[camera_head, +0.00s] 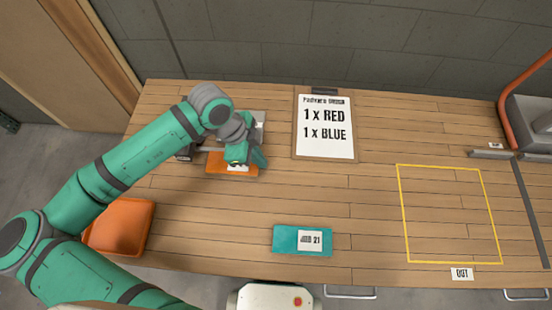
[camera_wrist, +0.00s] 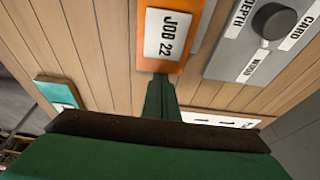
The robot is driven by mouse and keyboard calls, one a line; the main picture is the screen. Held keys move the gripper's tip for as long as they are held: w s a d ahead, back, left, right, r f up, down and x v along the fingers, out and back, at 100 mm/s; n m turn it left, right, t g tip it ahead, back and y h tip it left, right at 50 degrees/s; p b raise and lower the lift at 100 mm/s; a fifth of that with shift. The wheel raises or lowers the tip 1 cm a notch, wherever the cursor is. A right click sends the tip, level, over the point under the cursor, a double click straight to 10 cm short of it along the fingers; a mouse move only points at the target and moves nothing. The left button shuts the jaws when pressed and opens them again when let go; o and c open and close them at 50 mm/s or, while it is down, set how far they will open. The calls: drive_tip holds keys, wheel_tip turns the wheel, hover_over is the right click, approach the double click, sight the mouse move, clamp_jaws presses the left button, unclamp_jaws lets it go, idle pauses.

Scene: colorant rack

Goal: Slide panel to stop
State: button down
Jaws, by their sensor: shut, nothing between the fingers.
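The orange panel (camera_head: 218,163) lies on the table under my wrist. In the wrist view, the orange panel (camera_wrist: 155,64) carries a white "JOB 22" label. A grey device (camera_wrist: 251,52) with a dark round knob and "DEPTH", "CARD" and "WOOD" labels sits beside it; in the head view my arm partly hides it. My gripper (camera_head: 259,160) is shut and empty, low at the right end of the orange panel. In the wrist view, the tips of my gripper (camera_wrist: 162,82) meet or nearly meet the panel's near edge; I cannot tell if they touch.
A teal panel (camera_head: 287,240) labelled "JOB 21" lies at the table's front. An order clipboard (camera_head: 325,150) reads 1 x RED, 1 x BLUE. An orange tray (camera_head: 140,240) is at front left. The yellow outlined area (camera_head: 450,215) at right is empty.

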drive_tip(key=a, duration=0.5)
